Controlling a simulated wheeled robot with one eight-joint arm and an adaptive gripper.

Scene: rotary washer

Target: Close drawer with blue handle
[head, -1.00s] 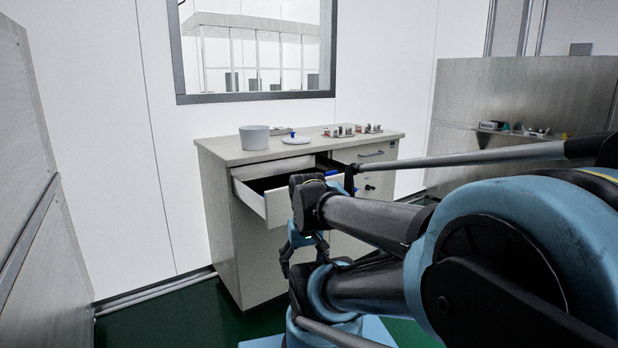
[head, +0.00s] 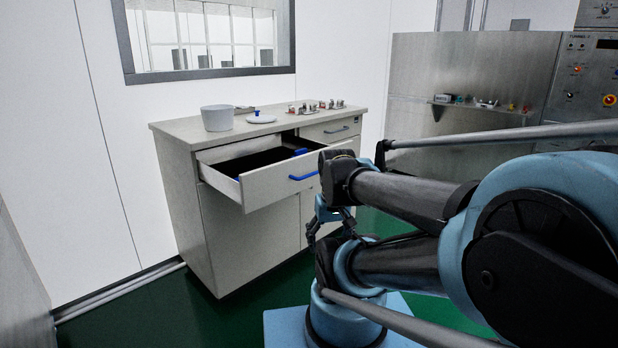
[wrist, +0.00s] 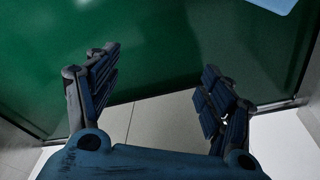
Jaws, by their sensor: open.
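The drawer with the blue handle (head: 303,177) is pulled out of the cabinet (head: 228,235) at its upper left. Its front panel (head: 265,188) faces toward me and its dark inside shows, with a small blue thing (head: 300,152) at its right. My gripper (head: 325,222) hangs below and to the right of the drawer front in the head view, apart from the handle as far as I can tell. In the wrist view, my gripper (wrist: 160,90) is open and empty, with its fingers wide apart over green floor and a pale cabinet face. The handle is not in the wrist view.
A white pot (head: 217,118), a white dish with a blue knob (head: 261,118) and several small metal parts (head: 316,107) stand on the cabinet top. A shut drawer with a grey handle (head: 337,130) is at the right.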

